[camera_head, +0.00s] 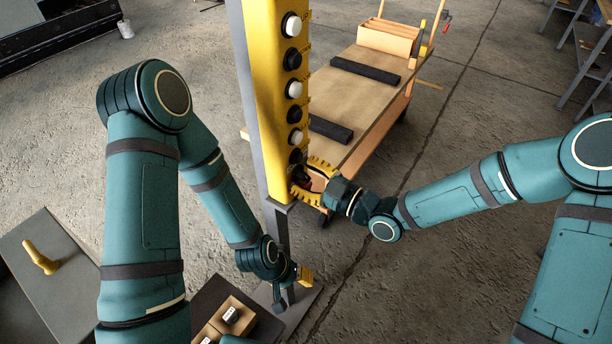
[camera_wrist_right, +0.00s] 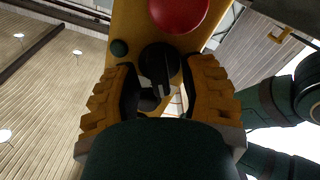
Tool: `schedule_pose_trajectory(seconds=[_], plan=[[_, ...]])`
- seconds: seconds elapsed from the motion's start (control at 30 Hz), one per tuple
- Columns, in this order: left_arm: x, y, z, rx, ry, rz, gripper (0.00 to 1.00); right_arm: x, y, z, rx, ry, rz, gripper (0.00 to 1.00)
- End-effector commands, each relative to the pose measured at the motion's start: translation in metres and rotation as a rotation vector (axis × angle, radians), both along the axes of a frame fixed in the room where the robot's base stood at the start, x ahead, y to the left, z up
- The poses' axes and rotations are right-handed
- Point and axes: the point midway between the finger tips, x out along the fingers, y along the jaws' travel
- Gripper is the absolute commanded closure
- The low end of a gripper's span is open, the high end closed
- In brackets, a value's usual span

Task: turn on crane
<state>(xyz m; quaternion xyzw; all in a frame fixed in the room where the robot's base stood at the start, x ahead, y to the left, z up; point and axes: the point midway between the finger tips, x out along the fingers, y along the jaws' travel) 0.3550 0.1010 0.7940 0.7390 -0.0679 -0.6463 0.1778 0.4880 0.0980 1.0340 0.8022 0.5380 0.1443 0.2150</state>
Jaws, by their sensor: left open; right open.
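A yellow crane control panel (camera_head: 262,70) stands on a grey post and carries a column of black and white buttons. A black rotary knob (camera_wrist_right: 158,60) sits on the panel below a large red button (camera_wrist_right: 178,10), with a small green dot (camera_wrist_right: 119,47) at its upper left. My right gripper (camera_head: 308,178) is at the panel's lower end. In the right wrist view, its open yellow fingers (camera_wrist_right: 162,72) lie on both sides of the knob; I cannot tell whether they touch it. My left gripper (camera_head: 293,277) is open and empty, low beside the post's foot.
A wheeled wooden table (camera_head: 365,95) with black bars and a box (camera_head: 388,38) stands behind the panel. A grey surface with a yellow object (camera_head: 41,258) is at lower left. A wooden box (camera_head: 232,316) lies below my left gripper. The concrete floor at right is mostly clear.

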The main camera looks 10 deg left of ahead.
Motion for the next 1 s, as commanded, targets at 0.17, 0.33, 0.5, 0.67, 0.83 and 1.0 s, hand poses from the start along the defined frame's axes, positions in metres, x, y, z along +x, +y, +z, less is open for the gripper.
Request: schedule_pose_trajectory(seconds=[0.17, 0.33, 0.5, 0.67, 0.83, 1.0], plan=[[0.0001, 0.0000, 0.0000, 0.000, 0.000, 0.000, 0.53, -0.0001, -0.0003, 0.0000, 0.000, 0.000, 0.000, 1.00], [0.0000, 0.0000, 0.0000, 0.000, 0.000, 0.000, 0.53, -0.0001, -0.0002, 0.0000, 0.000, 0.000, 0.000, 1.00], [-0.0001, 0.0000, -0.0005, 0.000, 0.000, 0.000, 0.53, 0.0000, -0.0001, 0.0000, 0.003, 0.007, 0.000, 1.00], [-0.0005, 0.0000, -0.0021, 0.000, 0.001, 0.000, 0.53, 0.0002, -0.0002, -0.0002, 0.019, 0.046, 0.000, 1.00], [-0.0015, -0.0003, -0.0053, 0.000, 0.003, -0.002, 0.53, 0.0005, -0.0003, -0.0001, 0.057, 0.135, 0.000, 1.00], [-0.0026, -0.0005, -0.0082, -0.002, 0.006, -0.004, 0.53, 0.0010, -0.0005, 0.0000, 0.111, 0.267, 0.000, 1.00]])
